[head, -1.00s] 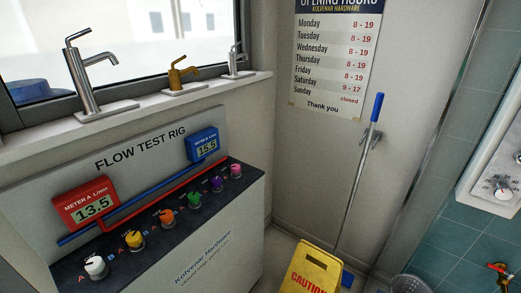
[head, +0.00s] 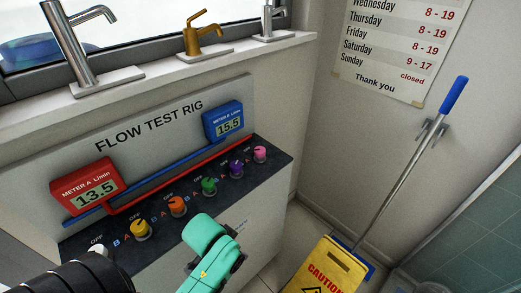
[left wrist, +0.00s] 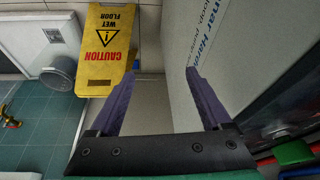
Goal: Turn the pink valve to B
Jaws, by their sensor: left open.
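The pink valve (head: 260,154) is a small knob at the far right end of the row on the dark panel of the flow test rig (head: 180,130). Its pointer is too small to read. My left arm reaches in from the lower left of the head view, its fingers out of sight there. In the left wrist view my left gripper (left wrist: 161,85) has two purple fingers spread wide with nothing between them. It is beside the rig's white lettered side, apart from the pink valve, which that view does not show. My right gripper is not in view.
Purple (head: 236,169), green (head: 209,186), orange (head: 177,206) and yellow (head: 141,230) valves line the panel. Red meter A (head: 85,188) reads 13.5; blue meter B (head: 224,122) reads 15.5. Taps stand on the sill above. A yellow caution sign (head: 328,268) and a mop (head: 410,155) stand right.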

